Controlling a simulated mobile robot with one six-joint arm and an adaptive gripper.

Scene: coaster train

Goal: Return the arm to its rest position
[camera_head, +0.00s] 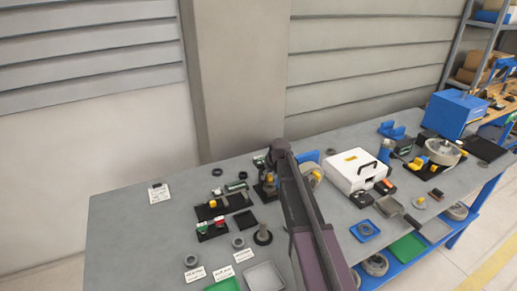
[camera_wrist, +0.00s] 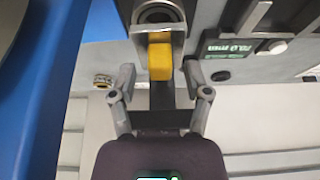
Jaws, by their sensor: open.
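My arm reaches from the bottom of the head view over the grey table. My gripper is largely hidden behind the arm there, near a dark stand with a yellow part (camera_head: 269,181). In the wrist view my gripper (camera_wrist: 160,72) is open, with its two fingers apart. A yellow block (camera_wrist: 160,57) in a grey metal holder shows between the fingertips. I cannot tell whether the fingers touch it.
A digital display (camera_wrist: 227,47) is beside the holder. The table's left end is mostly clear; a wall stands behind.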

